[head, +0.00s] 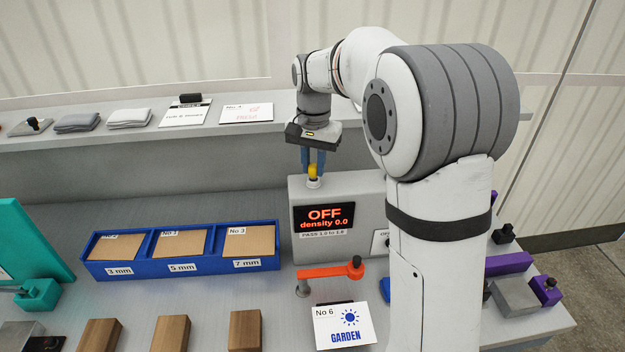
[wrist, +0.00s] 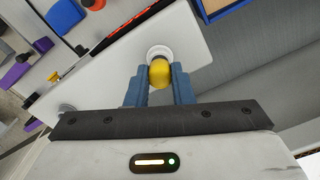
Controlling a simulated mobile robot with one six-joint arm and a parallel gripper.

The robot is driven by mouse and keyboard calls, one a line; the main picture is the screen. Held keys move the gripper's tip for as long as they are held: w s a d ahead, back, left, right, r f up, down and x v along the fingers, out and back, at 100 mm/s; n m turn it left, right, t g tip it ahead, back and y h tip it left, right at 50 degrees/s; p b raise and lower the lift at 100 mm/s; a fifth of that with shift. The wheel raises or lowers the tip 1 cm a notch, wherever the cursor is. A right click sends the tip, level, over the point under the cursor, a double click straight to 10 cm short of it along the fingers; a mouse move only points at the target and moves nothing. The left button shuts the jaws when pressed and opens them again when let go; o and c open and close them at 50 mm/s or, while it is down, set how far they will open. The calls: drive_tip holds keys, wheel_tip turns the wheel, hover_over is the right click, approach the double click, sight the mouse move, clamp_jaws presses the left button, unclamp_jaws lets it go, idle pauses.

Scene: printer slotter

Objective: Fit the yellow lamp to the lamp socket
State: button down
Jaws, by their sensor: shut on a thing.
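The yellow lamp (head: 313,170) is between the blue fingers of my gripper (head: 313,160), which points down over the grey meter box. The lamp sits right at the white round lamp socket (head: 314,183) on top of the box. In the wrist view, the yellow lamp (wrist: 160,73) is between the fingertips of my gripper (wrist: 159,85), with the pale socket ring (wrist: 159,53) just beyond it. I cannot tell whether the lamp is seated or only touching. The meter display (head: 323,217) reads OFF, density 0.0.
A blue three-part tray (head: 180,268) with brown blocks stands left of the meter box (head: 367,193). An orange lever (head: 330,271) and a GARDEN card (head: 344,326) lie in front. A shelf (head: 180,141) with cloths and cards runs behind. Purple parts (head: 509,263) lie at right.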

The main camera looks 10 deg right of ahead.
drive_tip(key=shift+f, duration=0.5)
idle(0.5)
drive_tip(key=c, duration=1.2)
unclamp_jaws()
wheel_tip(320, 180, up, 7)
drive_tip(key=shift+r+b, duration=0.2)
drive_tip(key=shift+b, duration=0.35)
drive_tip(key=s+d+f+n+t, duration=0.1)
drive_tip(key=s+d+f, duration=0.1)
drive_tip(key=s, duration=0.7)
drive_tip(key=s+d+f+n+t, duration=0.1)
drive_tip(key=s+d+f+n, duration=0.1)
drive_tip(key=s, duration=0.7)
drive_tip(key=s+d+f+n+t, duration=0.1)
drive_tip(key=s+d+f+n, duration=0.1)
drive_tip(key=s, duration=0.7)
drive_tip(key=shift+s+d+f, duration=0.1)
drive_tip(key=shift+d+f, duration=0.25)
drive_tip(key=shift+f, duration=0.35)
drive_tip(key=shift+d+f, duration=0.35)
drive_tip(key=shift+f, duration=0.35)
